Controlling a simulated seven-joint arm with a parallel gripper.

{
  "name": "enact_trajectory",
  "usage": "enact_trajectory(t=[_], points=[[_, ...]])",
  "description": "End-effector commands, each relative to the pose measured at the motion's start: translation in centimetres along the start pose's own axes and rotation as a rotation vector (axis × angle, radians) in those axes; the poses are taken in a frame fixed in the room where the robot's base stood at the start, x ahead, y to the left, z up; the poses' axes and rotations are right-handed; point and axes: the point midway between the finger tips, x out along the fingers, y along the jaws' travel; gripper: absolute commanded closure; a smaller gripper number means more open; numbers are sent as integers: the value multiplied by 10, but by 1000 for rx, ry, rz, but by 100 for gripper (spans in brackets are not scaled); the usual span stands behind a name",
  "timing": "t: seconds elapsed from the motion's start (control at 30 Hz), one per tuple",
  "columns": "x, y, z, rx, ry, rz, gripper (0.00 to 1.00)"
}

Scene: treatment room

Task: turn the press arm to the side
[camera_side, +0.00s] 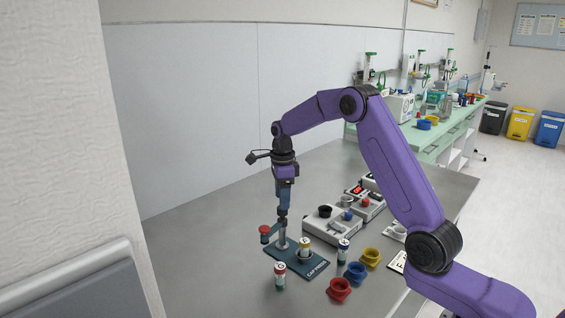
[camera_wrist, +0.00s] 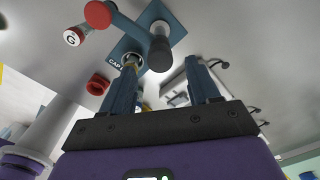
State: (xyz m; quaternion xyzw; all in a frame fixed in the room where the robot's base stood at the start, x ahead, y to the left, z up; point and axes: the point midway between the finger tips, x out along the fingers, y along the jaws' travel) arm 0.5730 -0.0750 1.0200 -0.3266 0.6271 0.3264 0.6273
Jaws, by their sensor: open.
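The cap press stands on a dark blue base plate (camera_side: 312,269) marked with lettering. Its press arm (camera_side: 273,230) reaches left from the upright post to a red knob (camera_side: 265,232); the knob also shows in the wrist view (camera_wrist: 98,14). A vial with a yellow band (camera_side: 304,246) stands on the plate, right of the post. My gripper (camera_side: 283,213) points down over the post, close to the arm's inner end; its fingers (camera_wrist: 161,68) are apart with nothing held. A dark round part (camera_wrist: 160,53) shows between and beyond the fingertips. I cannot tell whether they touch the press.
Vials stand in front (camera_side: 280,276) and right (camera_side: 343,250) of the press. Red (camera_side: 339,290), blue (camera_side: 356,272) and yellow (camera_side: 371,256) cups sit at the right front. A grey device (camera_side: 331,226) stands behind. The table left of the press is clear.

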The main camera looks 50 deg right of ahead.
Motion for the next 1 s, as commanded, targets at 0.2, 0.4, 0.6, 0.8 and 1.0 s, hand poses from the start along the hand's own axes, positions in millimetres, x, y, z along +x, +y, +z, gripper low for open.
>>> enact_trajectory(t=[0.2, 0.4, 0.6, 0.8, 1.0], points=[[-48, -1, 1, 0, -3, -6, 39], [-90, -1, 0, 1, -2, -5, 39], [-124, -1, 0, 1, -1, -3, 39], [-141, 0, 0, 1, 0, -1, 39], [-144, 0, 0, 1, 0, 0, 39]])
